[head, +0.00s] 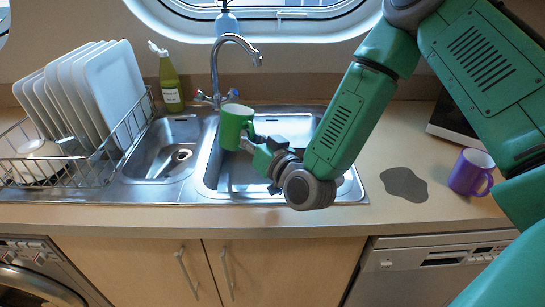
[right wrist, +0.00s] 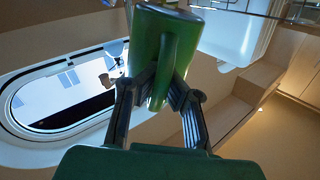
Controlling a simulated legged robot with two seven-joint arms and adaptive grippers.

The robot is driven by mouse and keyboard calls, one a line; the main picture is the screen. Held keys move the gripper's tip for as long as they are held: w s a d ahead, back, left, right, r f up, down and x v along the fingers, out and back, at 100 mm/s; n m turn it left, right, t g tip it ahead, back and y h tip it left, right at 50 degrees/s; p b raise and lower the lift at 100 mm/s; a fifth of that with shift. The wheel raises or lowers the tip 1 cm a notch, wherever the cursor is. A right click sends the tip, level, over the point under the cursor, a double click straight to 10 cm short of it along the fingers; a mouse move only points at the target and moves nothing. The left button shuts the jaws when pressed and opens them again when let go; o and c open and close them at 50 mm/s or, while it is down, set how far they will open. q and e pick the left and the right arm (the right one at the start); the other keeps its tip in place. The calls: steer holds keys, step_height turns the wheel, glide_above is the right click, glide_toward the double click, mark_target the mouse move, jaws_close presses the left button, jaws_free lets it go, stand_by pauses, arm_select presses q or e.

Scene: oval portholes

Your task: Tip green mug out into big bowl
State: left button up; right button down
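The green mug (head: 232,128) is held above the sink, close to upright, near the left side of the big bowl (head: 231,178), the larger steel basin. My right gripper (head: 251,142) is at the mug's right side. In the right wrist view, the mug (right wrist: 146,45) shows its handle towards me, and the fingers of my right gripper (right wrist: 160,95) close in on both sides of the handle. I cannot tell what is inside the mug. My arm hides part of the big bowl. My left gripper is not in view.
The small basin (head: 150,165) lies left of the big bowl. The tap (head: 215,70) rises just behind the mug. A dish rack (head: 105,165) with white plates stands left, beside a green bottle (head: 171,85). A purple mug (head: 468,172) and dark grey patch (head: 404,184) are right.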

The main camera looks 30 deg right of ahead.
steer(key=shift+d+f+m, duration=0.15)
steer(key=shift+d+m, duration=0.15)
steer(key=shift+m, duration=0.1)
steer(key=shift+d+r+m, duration=0.5)
steer(key=shift+d+m, duration=0.15)
steer(key=shift+m, duration=0.15)
steer(key=m+b, duration=0.1)
steer(key=d+f+m, duration=0.1)
steer(key=m, duration=0.1)
steer(key=f+m+b, duration=0.1)
steer(key=m, duration=0.1)
steer(key=shift+w+d+b, duration=0.15)
steer(key=shift+d+b, duration=0.15)
steer(key=shift+d, duration=0.05)
steer(key=shift+m, duration=0.3)
steer(key=shift+d+f+m+b, duration=0.15)
steer(key=shift+f+m+b, duration=0.35)
steer(key=shift+m+b, duration=0.5)
steer(key=shift+f+m, duration=0.2)
steer(key=shift+m, duration=0.3)
